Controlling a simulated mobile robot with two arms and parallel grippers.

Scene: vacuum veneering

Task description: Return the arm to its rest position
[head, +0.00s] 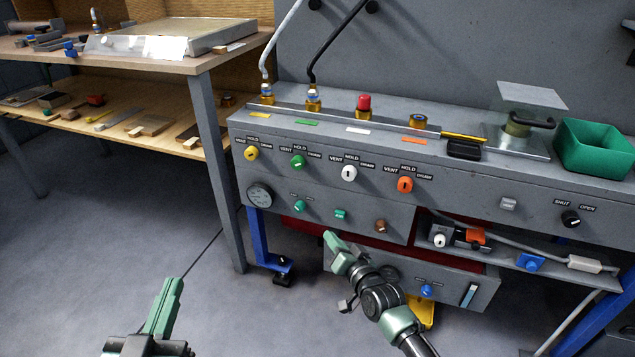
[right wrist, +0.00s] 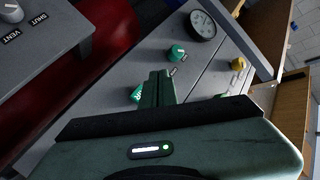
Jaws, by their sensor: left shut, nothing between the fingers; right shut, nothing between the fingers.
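My right gripper (head: 332,243) is shut and empty in front of the grey control bench (head: 300,215), below its row of small knobs. In the right wrist view its closed fingers (right wrist: 157,90) point at the panel, near a green knob (right wrist: 177,52) and the round gauge (right wrist: 201,26). From this view I cannot tell whether the fingertips touch the panel. My left gripper (head: 171,290) is shut and empty at the lower left, over the bare floor and apart from the bench.
The bench front carries yellow (head: 251,153), green (head: 298,161), white (head: 349,173) and orange (head: 405,184) knobs. A green bin (head: 595,150) stands on top at the right. A wooden workbench (head: 130,58) stands at the left. The floor (head: 80,250) at the left is clear.

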